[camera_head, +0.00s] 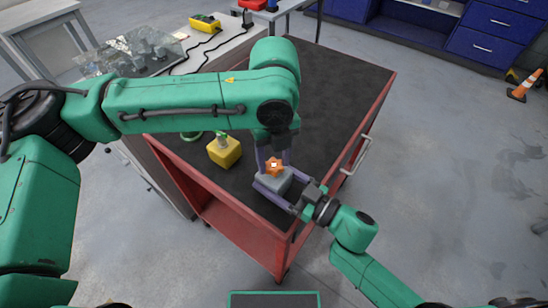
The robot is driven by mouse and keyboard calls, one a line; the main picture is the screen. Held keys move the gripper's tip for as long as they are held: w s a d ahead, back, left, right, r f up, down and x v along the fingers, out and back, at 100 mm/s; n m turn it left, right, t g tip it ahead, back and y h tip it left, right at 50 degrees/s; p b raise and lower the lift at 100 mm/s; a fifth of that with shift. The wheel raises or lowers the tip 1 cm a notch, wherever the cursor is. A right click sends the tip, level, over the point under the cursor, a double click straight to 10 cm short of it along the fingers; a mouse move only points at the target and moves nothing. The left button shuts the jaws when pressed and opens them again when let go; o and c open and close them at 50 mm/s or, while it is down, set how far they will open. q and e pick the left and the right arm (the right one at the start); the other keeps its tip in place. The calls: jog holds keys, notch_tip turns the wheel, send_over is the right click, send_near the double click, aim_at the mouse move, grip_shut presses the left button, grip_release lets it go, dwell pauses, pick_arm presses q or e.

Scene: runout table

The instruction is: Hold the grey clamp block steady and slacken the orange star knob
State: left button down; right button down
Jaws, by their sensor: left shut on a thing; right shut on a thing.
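The grey clamp block (272,184) sits on the dark top of the red cart, near its front right corner. The orange star knob (274,166) is on top of the block. My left gripper (273,163) reaches down from above and is shut on the orange star knob, with its fingers on either side. My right gripper (276,191) comes in from the lower right and is shut on the grey clamp block, its purple fingers along the block's sides. The fingers hide part of the block and of the knob.
A yellow block (225,152) with a green top stands left of the clamp block on the cart top (335,95). A green ring (191,135) lies behind it, partly hidden by my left arm. The cart top's far right is clear. A handle (357,155) juts from the cart's right side.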

aim_at(274, 165)
pick_arm(q)
jog(key=n, duration=1.3)
dwell(0.5)
jog(key=shift+c, duration=1.4)
grip_release()
notch_tip(274, 165, up, 12)
